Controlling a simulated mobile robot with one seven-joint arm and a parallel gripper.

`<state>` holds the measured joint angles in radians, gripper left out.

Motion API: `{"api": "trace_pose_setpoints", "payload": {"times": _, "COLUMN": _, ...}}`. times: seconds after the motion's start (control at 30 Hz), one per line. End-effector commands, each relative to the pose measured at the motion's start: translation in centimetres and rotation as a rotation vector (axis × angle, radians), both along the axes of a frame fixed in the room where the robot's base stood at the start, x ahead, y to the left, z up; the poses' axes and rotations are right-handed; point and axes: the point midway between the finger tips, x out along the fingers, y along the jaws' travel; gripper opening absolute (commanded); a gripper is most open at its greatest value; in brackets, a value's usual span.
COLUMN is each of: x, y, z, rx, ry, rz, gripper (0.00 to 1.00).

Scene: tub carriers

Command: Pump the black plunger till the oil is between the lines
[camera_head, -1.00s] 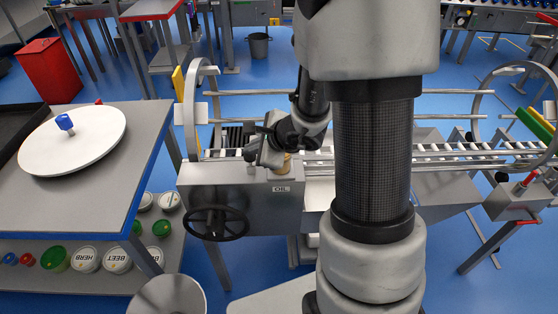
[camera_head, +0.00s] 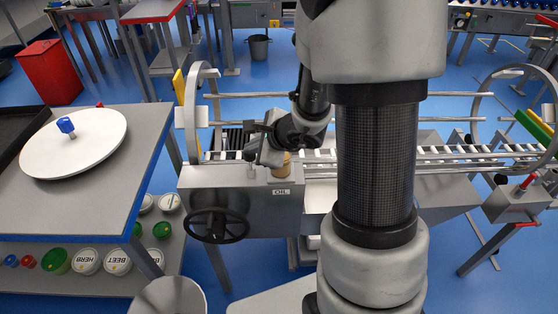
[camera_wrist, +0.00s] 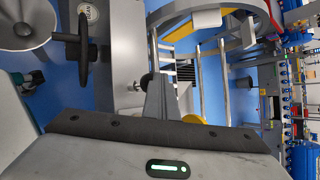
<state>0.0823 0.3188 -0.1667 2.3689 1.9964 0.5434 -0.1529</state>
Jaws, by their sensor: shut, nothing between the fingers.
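In the head view my gripper (camera_head: 256,156) points down over the top of a grey metal box (camera_head: 225,208) on the conveyor frame. A small plate reading OIL (camera_head: 283,192) is on the box's front. A yellowish cylinder (camera_head: 281,174) stands just above the plate, partly hidden by my gripper, so the oil level and lines cannot be read. In the wrist view my gripper (camera_wrist: 157,82) is shut and empty, its tip beside a small dark knob on a metal stem (camera_wrist: 139,86), probably the plunger. Whether they touch cannot be told.
A black handwheel (camera_head: 216,225) sticks out from the box's front. A table with a white disc (camera_head: 85,150) stands at the left, with several lidded tubs below. A curved guide rail (camera_head: 190,110) rises behind the box. My arm hides the middle of the conveyor.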

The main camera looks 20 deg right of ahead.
Motion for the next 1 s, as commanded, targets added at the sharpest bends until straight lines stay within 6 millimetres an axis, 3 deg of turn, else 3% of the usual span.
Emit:
{"api": "trace_pose_setpoints", "payload": {"times": 0.47, "x": 0.0, "y": 0.0, "z": 0.8, "rx": -0.001, "ry": 0.000, "rz": 0.001, "gripper": 0.00}}
{"api": "trace_pose_setpoints", "payload": {"times": 1.0, "x": 0.0, "y": 0.0, "z": 6.1, "rx": -0.001, "ry": -0.002, "rz": 0.001, "gripper": 0.00}}
